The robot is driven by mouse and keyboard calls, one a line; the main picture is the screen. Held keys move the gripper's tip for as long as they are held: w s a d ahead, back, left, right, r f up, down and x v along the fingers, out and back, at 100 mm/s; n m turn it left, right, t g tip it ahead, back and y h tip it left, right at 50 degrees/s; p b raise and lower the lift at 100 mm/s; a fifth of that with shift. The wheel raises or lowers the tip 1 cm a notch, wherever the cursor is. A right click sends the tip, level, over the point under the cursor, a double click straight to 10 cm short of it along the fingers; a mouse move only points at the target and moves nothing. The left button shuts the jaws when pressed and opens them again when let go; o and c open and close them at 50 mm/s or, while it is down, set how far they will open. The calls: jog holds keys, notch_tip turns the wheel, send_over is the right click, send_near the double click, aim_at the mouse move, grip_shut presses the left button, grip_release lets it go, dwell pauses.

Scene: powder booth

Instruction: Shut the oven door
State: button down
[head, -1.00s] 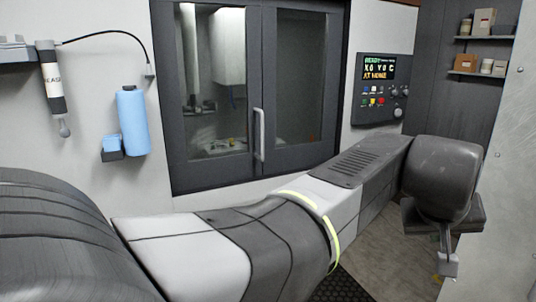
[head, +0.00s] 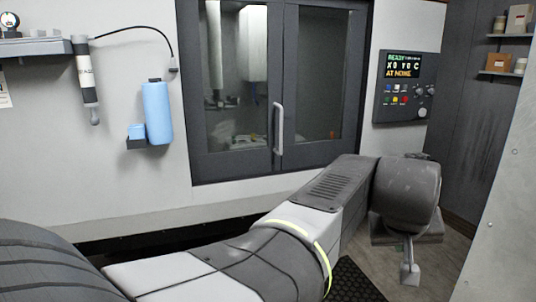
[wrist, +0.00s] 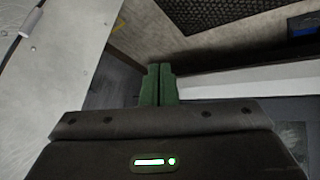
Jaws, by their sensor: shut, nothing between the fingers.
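A dark double door (head: 233,165) with two glass panes and an upright light handle (head: 278,130) is set in a pale machine front in the head view. It looks shut. I cannot tell whether it is the oven door; no other door shows clearly. My gripper shows in the wrist view (wrist: 158,72), its two green fingers together with nothing between them. In the head view my arm's end is at the right, low in front of the machine and apart from the door. The wrist view shows no door or handle clearly.
A control panel (head: 404,88) with a lit screen is right of the door. A blue bottle (head: 157,113) and a hanging tool (head: 88,82) are on the wall at left. Shelves (head: 502,75) with small boxes are at far right. A pale wall edge (head: 505,190) stands close right of my arm.

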jog(key=shift+s+a+f, duration=0.1)
jog(key=shift+a+f, duration=0.15)
jog(key=shift+f, duration=0.4)
jog(key=shift+s+a+f, duration=0.1)
jog(key=shift+a+f, duration=0.1)
jog(key=shift+f, duration=0.45)
jog(key=shift+r, duration=0.1)
